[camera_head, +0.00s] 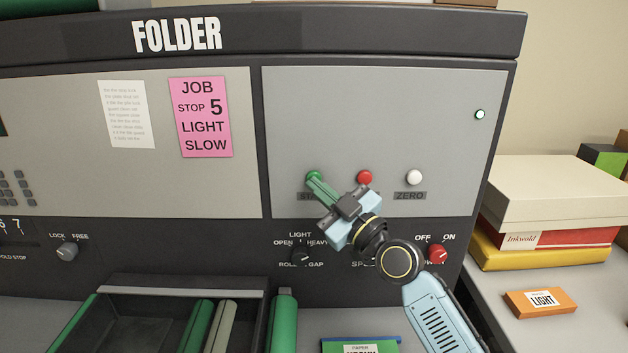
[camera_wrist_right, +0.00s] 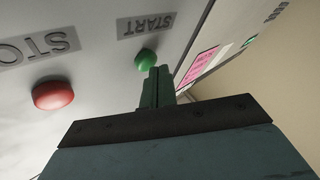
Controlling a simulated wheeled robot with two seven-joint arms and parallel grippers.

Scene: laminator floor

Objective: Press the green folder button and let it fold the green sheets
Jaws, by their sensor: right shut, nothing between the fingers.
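The folder (camera_head: 390,110) is a grey and black machine filling most of the head view. Its green START button (camera_head: 313,175) sits on the right panel, left of a red button (camera_head: 365,177) and a white ZERO button (camera_head: 414,177). My right gripper (camera_head: 315,186) is shut and empty, its green fingertips at the green button and covering part of the START label. In the right wrist view, the fingertips point at the green button (camera_wrist_right: 145,57); whether they touch it I cannot tell. The green sheets cannot be made out. My left gripper is out of view.
A small lamp (camera_head: 479,114) glows whitish green. A red power knob (camera_head: 437,252) is close to my right arm. Below, a dark tray (camera_head: 185,291) holds green and grey rollers. A pink job card (camera_head: 201,117) reads STOP 5, LIGHT, SLOW. Boxes (camera_head: 550,195) stand at right.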

